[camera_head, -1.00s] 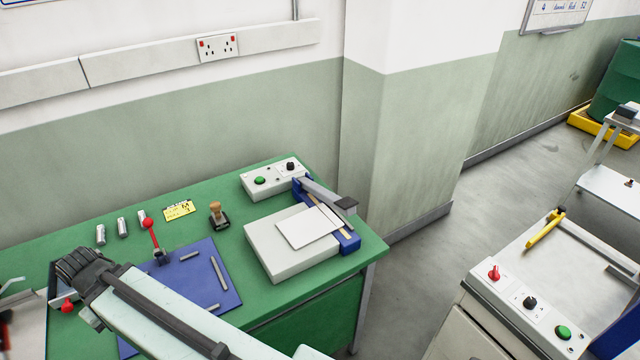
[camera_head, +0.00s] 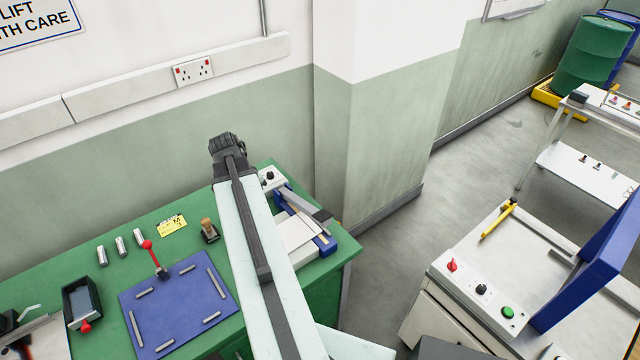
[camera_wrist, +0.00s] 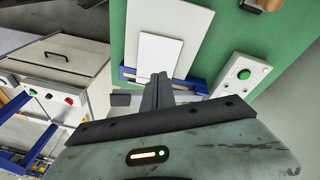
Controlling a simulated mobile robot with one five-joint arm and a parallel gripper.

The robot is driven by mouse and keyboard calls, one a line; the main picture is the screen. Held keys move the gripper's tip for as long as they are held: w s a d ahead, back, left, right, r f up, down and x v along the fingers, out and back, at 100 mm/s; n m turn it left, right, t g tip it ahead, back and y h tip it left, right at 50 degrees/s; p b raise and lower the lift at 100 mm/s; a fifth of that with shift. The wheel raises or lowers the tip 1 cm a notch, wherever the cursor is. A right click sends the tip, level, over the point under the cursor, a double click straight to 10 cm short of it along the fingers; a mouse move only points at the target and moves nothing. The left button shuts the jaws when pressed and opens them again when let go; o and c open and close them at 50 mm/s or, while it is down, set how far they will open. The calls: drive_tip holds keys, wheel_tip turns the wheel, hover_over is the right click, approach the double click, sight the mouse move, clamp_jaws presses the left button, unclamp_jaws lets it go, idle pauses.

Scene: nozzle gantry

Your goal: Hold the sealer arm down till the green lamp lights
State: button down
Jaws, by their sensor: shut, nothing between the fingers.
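The sealer stands at the bench's right end: a blue base (camera_head: 327,245), a pale platform with a white sheet (camera_head: 297,232), and a grey sealer arm (camera_head: 304,204) with a dark handle end. The arm looks tilted up over the base. The green lamp (camera_wrist: 244,74) sits on a pale control box (camera_wrist: 236,92); I cannot tell whether it is lit. In the head view my own arm hides it and part of the platform. My gripper (camera_head: 226,143) is shut and empty, raised beyond the bench's back edge in that view. In the wrist view its fingers (camera_wrist: 157,84) overlap the sealer arm; contact is not shown.
A stamp (camera_head: 209,231), yellow label (camera_head: 171,224), red-knobbed lever (camera_head: 153,256) and blue mat (camera_head: 180,305) lie left of my arm. A wall and pillar (camera_head: 370,130) stand behind. A second machine (camera_head: 470,270) with a yellow lever (camera_head: 498,220) is at right, across open floor.

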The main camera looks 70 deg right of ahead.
sight(322, 214)
drive_tip(key=s+d+r+m+p, duration=0.1)
drive_tip(key=s+d+r+m, duration=0.1)
drive_tip(key=s, duration=0.4)
drive_tip(key=s+d+r+m+g+p, duration=0.1)
drive_tip(key=s+d+r+m+p, duration=0.1)
drive_tip(key=s+d, duration=0.5)
wheel_tip(322, 214, up, 2)
drive_tip(key=shift+m, duration=0.8)
drive_tip(key=shift+f, duration=0.1)
drive_tip(key=b+x, duration=0.4)
drive_tip(key=a+b+x, duration=0.1)
drive_tip(key=b+x, duration=0.8)
drive_tip(key=shift+s+a+f, duration=0.1)
drive_tip(key=shift+a+f, duration=0.05)
drive_tip(key=shift+f, duration=0.25)
